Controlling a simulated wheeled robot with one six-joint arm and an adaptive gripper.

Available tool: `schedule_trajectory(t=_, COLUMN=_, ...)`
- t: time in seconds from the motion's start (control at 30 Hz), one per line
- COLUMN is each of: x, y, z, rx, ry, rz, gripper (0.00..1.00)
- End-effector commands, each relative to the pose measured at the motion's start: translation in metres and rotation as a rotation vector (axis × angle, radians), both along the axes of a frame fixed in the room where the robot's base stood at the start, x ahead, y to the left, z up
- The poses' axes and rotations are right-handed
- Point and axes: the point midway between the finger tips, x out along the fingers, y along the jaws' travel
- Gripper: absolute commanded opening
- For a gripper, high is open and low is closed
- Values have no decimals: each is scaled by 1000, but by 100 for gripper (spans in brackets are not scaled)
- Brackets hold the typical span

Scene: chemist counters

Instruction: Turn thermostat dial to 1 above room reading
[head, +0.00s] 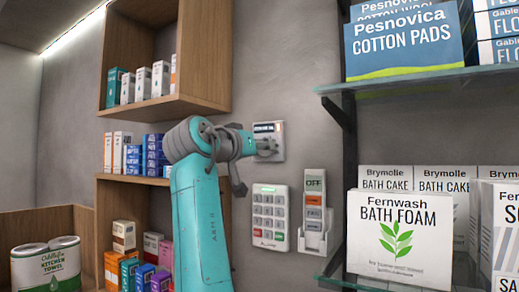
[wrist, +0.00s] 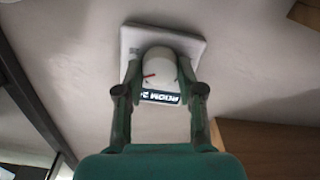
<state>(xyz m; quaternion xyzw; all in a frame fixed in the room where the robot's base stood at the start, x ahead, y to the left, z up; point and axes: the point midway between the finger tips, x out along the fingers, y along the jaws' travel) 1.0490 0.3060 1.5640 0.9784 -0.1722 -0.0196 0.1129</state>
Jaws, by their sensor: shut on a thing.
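The white thermostat (head: 277,130) is mounted on the grey wall, and its square plate also shows in the wrist view (wrist: 192,46). Its pale round dial (wrist: 158,66) carries a red mark on one side. My gripper (head: 265,147) is at the thermostat, shut on the dial, with one finger on each side of it in the wrist view (wrist: 160,82). The thermostat's small dark display (wrist: 160,97) appears upside down in the wrist view and reads "ROOM 2" with the rest hidden by a finger. In the head view the display text is too small to read.
A white keypad (head: 270,217) is on the wall below the thermostat. A remote (head: 314,200) marked OFF sits in a holder beside it. A wooden shelf unit (head: 200,103) with boxes stands left, and a glass shelf (head: 420,82) with cartons stands close on the right.

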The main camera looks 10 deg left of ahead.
Motion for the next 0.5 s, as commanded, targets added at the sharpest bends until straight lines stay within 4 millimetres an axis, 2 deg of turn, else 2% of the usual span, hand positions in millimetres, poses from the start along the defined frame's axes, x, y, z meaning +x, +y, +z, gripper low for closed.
schedule_trajectory(t=0.2, x=1, y=0, z=-3, rx=122, ry=-39, rz=-1, gripper=3)
schedule_trajectory(t=0.5, x=1, y=0, z=-3, rx=205, ry=-69, rz=-1, gripper=3)
